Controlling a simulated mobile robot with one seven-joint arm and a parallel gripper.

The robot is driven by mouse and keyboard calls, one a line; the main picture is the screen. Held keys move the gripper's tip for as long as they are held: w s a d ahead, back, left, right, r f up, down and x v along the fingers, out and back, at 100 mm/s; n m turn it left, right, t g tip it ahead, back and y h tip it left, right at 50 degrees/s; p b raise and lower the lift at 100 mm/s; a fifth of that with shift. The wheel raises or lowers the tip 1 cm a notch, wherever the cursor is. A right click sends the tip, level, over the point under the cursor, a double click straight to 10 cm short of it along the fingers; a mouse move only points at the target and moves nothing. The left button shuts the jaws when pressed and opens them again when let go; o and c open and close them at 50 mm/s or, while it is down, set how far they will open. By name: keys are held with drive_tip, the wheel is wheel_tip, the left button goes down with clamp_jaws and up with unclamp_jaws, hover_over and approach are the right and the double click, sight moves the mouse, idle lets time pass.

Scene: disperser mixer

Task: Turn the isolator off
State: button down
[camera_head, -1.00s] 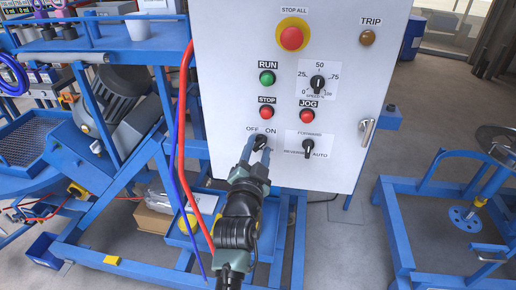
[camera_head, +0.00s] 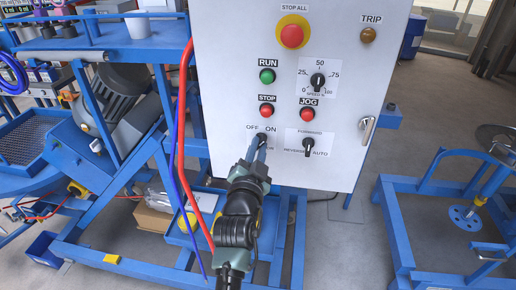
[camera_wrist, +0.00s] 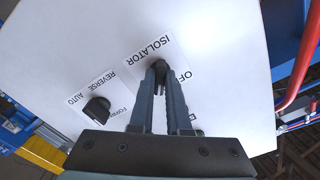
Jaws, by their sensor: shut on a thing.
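The isolator knob (camera_head: 263,137) is a small black rotary switch low on the left of the white control panel, below the OFF and ON labels. In the wrist view the knob (camera_wrist: 159,65) sits between my fingertips, beside the ISOLATOR label. My gripper (camera_head: 258,149) reaches up to it from below in the head view. In the wrist view my gripper (camera_wrist: 160,72) has its two blue-grey fingers converging and shut on the knob. The fingers cover much of the knob, so I cannot tell which label it points to.
The white panel (camera_head: 225,90) also carries the FORWARD/REVERSE/AUTO selector (camera_head: 308,147), close to the right of my gripper. STOP (camera_head: 266,111) and JOG (camera_head: 307,114) buttons sit above. Red and blue cables (camera_head: 178,150) hang at the panel's left edge.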

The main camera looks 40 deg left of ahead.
drive_tip(key=n+b, duration=0.1)
drive_tip(key=n, duration=0.2)
drive_tip(key=shift+f+n, duration=0.1)
drive_tip(key=shift+n, duration=0.3)
drive_tip(key=n, duration=0.3)
drive_tip(key=shift+d+n+b, duration=0.1)
drive_tip(key=shift+n+b, duration=0.2)
drive_tip(key=n, duration=0.4)
drive_tip(key=shift+n+p, duration=0.4)
drive_tip(key=shift+n, duration=1.7)
drive_tip(key=c, duration=0.9)
unclamp_jaws()
